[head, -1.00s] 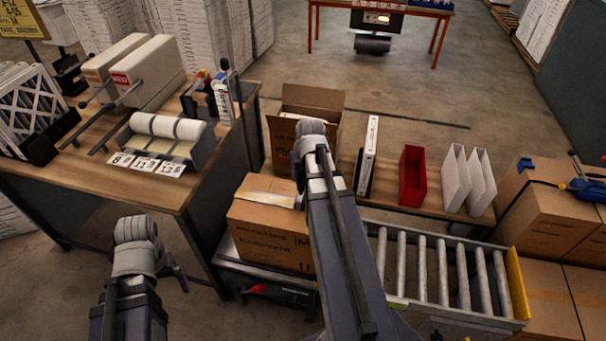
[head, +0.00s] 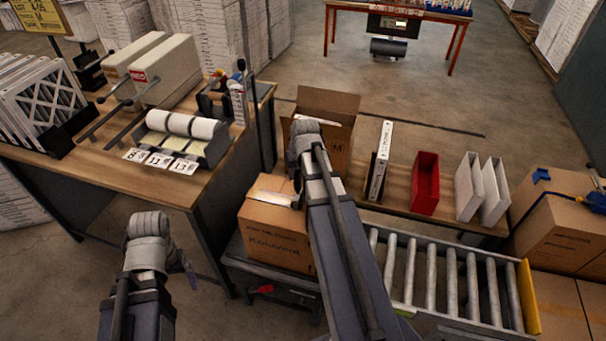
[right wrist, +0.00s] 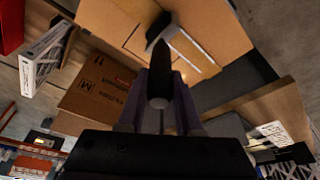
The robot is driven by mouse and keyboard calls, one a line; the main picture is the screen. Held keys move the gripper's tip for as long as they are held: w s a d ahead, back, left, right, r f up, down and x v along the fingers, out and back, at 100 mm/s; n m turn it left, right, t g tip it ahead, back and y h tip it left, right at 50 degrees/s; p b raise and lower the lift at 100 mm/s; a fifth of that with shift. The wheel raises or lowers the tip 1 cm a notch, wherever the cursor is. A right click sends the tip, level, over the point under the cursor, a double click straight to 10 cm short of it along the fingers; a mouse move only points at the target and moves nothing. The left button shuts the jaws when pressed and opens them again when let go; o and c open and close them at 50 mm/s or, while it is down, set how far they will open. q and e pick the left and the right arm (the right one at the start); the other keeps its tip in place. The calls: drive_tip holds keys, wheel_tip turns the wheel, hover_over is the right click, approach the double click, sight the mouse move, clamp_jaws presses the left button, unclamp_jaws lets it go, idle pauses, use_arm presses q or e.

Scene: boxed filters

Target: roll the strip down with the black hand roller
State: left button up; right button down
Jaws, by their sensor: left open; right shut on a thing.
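The closed brown carton (head: 277,238) stands on a dark stand, left of my right arm. A pale strip (head: 284,199) lies on its top; my right wrist covers part of it. In the right wrist view the strip (right wrist: 193,52) runs slantwise along the top seam. My right gripper (right wrist: 160,105) is shut on the handle of the black hand roller (right wrist: 160,28), whose dark head overlaps the strip's edge in view; I cannot tell whether they touch. In the head view the roller is hidden. My left gripper (head: 190,274) is open and empty, low at the left.
A wooden bench (head: 110,165) with a label dispenser (head: 187,130) stands at the left. An open carton (head: 325,125) is behind my right wrist. A roller conveyor (head: 450,275) lies to the right, with a red bin (head: 425,183) on the shelf behind it.

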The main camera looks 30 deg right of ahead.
drive_tip(key=shift+w+a, duration=0.25)
drive_tip(key=shift+w, duration=0.05)
drive_tip(key=shift+w+a+r, duration=0.1)
drive_tip(key=shift+w+a, duration=0.85)
drive_tip(key=shift+w, duration=0.25)
drive_tip(key=shift+w+a, duration=0.1)
drive_tip(key=shift+w+a, duration=0.9)
drive_tip(key=shift+w, duration=0.15)
